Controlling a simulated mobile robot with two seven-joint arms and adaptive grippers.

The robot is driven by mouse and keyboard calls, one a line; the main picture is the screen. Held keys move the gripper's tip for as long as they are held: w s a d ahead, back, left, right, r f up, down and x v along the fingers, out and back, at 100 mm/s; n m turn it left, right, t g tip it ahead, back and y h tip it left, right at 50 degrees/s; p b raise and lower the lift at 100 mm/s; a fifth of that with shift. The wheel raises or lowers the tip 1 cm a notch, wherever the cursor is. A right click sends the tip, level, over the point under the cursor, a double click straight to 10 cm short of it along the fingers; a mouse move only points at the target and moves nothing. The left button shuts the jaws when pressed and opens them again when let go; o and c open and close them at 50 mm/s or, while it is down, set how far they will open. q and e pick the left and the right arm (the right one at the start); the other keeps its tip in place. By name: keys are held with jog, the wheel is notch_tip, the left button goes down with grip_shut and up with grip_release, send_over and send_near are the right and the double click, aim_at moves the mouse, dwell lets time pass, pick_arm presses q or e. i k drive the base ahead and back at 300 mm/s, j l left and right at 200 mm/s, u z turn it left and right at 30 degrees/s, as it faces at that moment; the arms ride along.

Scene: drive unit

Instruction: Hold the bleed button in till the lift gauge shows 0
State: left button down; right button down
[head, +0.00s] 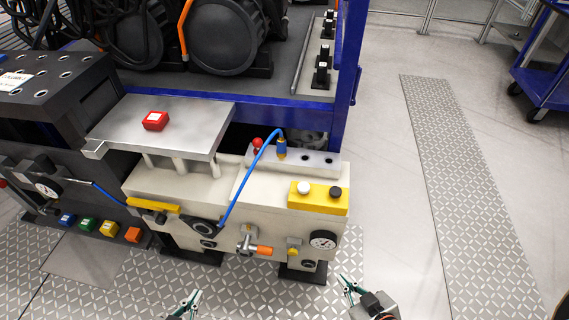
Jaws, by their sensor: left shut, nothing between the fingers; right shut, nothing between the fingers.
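A cream drive unit (160,186) stands ahead of me. A yellow box (318,202) on top carries a white button (304,188) and a black button (336,192). A small yellow fitting (293,247) sits left of the gauge. No label shows which part is the bleed button. My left gripper (194,294) is shut and empty at the bottom, below and apart from the unit. My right gripper (347,281) is shut and empty, below the gauge and apart from it.
An orange-handled valve (258,249) protrudes from the front. A blue hose (240,185) arches above the unit. A metal plate (190,113) holds a red block (155,121). A second gauge (46,188) is at left.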

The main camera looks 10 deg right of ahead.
aim_at(293, 251)
jog(key=j+z, duration=0.15)
jog(key=z, duration=0.25)
jog(key=j+z, duration=0.15)
jog(key=z, duration=0.25)
jog(key=j+z, duration=0.15)
jog(key=z, duration=0.25)
jog(key=k+j+z, duration=0.25)
jog(key=j, duration=0.2)
jog(key=k+j+z, duration=0.25)
jog(key=j, duration=0.15)
jog(key=k+j, duration=0.2)
jog(key=j, duration=0.15)
jog(key=k+j, duration=0.15)
jog(key=j, duration=0.25)
jog(key=z, duration=0.05)
